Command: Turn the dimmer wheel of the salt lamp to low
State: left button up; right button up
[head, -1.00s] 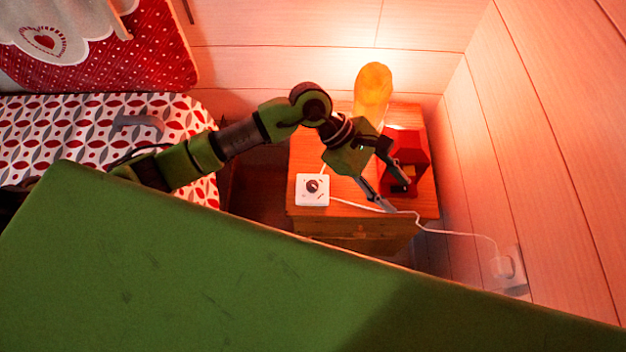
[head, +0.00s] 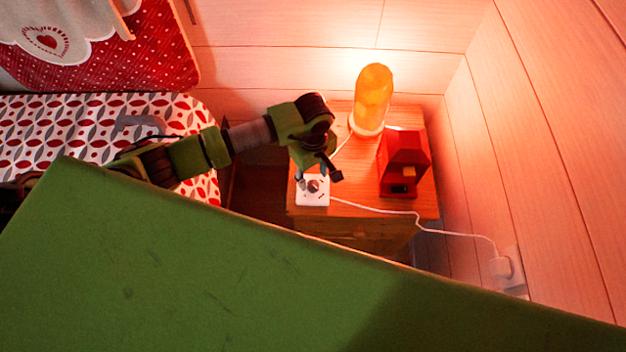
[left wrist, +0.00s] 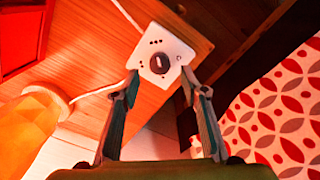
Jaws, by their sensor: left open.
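The dimmer is a white square box with a dark round wheel (left wrist: 160,63) in its middle. Its white box (head: 313,197) lies on the wooden nightstand near the front left edge. The salt lamp (head: 372,97) glows orange at the back of the nightstand, and it also shows at the left of the left wrist view (left wrist: 25,130). My left gripper (head: 319,178) is over the dimmer, partly covering its top edge. In the left wrist view its open fingers (left wrist: 158,80) stand on either side of the dimmer's near part, with nothing held. My right gripper is not in view.
A red box-like object (head: 404,163) stands on the nightstand (head: 365,213) right of the dimmer. A white cord (head: 400,212) runs from the dimmer to a wall plug (head: 502,267). A patterned bed (head: 60,130) is at the left; a wooden wall closes the right.

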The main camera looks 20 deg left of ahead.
aim_at(313, 185)
pick_arm(q)
jog(key=shift+f, duration=2.15)
jog(key=c, duration=1.1)
